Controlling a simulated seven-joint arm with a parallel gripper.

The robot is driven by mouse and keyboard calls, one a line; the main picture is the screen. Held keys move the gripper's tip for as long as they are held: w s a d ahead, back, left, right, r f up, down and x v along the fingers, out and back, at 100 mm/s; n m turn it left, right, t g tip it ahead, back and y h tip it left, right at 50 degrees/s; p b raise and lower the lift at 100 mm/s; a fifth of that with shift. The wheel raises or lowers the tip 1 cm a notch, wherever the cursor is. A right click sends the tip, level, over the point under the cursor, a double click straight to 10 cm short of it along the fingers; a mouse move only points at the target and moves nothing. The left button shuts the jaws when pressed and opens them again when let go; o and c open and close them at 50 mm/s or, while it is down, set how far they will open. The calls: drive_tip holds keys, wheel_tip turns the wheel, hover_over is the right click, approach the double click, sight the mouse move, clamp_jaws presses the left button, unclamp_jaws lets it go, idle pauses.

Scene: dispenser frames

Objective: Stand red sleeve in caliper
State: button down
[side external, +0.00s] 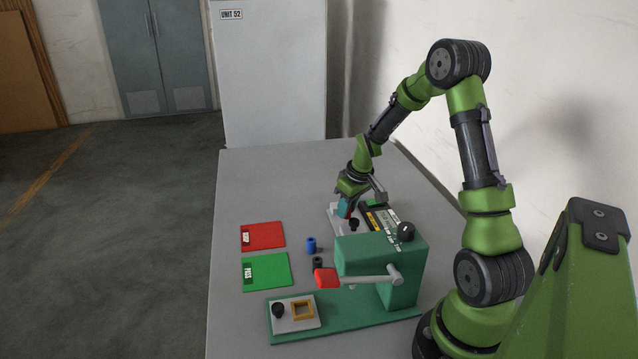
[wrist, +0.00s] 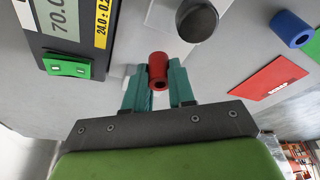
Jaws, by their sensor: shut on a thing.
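My gripper (wrist: 157,88) has its teal fingers shut on the red sleeve (wrist: 158,70), whose open end faces the wrist camera. In the side external view my gripper (side external: 347,207) is low over the pale base at the far side of the table, and the sleeve is mostly hidden there. What looks like the caliper has a pale base (wrist: 160,18) with a dark round post (wrist: 198,20) just ahead and right of the sleeve. A readout box (wrist: 68,22) stands to the left. The pictures do not settle whether the sleeve touches the base.
A blue sleeve (side external: 311,245) and a dark sleeve (side external: 317,263) stand mid-table. A red mat (side external: 265,236) and a green mat (side external: 270,271) lie to the left.

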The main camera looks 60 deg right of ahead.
drive_tip(key=shift+f, duration=0.65)
drive_tip(key=shift+f, duration=0.2)
drive_tip(key=c, duration=1.2)
unclamp_jaws()
